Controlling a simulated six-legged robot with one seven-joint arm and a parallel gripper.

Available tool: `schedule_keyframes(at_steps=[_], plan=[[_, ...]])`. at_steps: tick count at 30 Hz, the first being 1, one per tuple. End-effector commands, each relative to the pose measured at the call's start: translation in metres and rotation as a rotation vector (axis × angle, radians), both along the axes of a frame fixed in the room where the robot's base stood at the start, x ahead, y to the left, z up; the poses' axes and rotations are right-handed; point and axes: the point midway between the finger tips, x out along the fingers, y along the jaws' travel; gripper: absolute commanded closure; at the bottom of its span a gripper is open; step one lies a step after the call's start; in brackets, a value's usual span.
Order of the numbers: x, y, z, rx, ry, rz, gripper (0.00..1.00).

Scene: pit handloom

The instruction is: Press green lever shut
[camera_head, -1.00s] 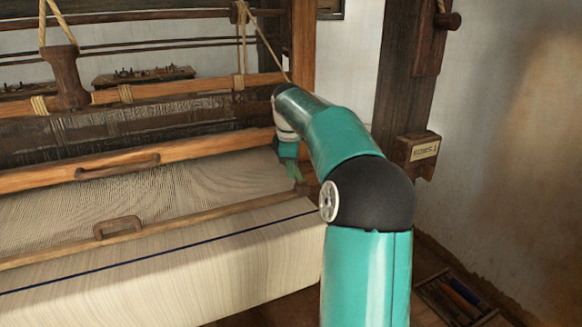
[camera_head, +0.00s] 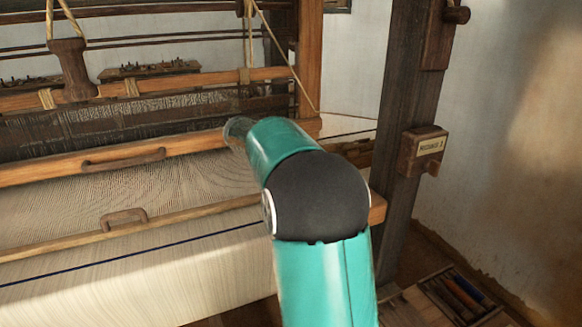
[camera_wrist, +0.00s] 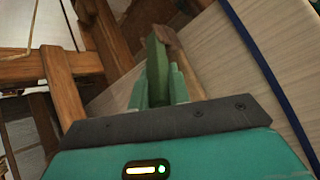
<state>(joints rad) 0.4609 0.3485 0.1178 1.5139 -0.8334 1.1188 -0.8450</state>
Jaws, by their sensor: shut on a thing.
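The green lever (camera_wrist: 156,65) shows in the wrist view, standing between the fingers of my gripper (camera_wrist: 158,90). The teal fingers are shut on it, one on each side. Its far end lies against a brown wooden piece (camera_wrist: 174,44) beside the cream cloth. How far the lever is turned cannot be told. In the head view my arm hides both the lever and my gripper.
The loom's woven cloth (camera_head: 140,262) with a dark blue stripe fills the lower left. A wooden beam with a handle (camera_head: 124,160) crosses above it. A tool tray (camera_head: 455,300) lies on the floor.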

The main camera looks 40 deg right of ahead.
Motion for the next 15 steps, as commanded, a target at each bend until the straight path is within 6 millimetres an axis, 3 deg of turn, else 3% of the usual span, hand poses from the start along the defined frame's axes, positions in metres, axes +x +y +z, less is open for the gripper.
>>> schedule_keyframes(at_steps=[15], plan=[[0.002, 0.006, -0.015, -0.258, 0.074, 0.001, 1.0]])
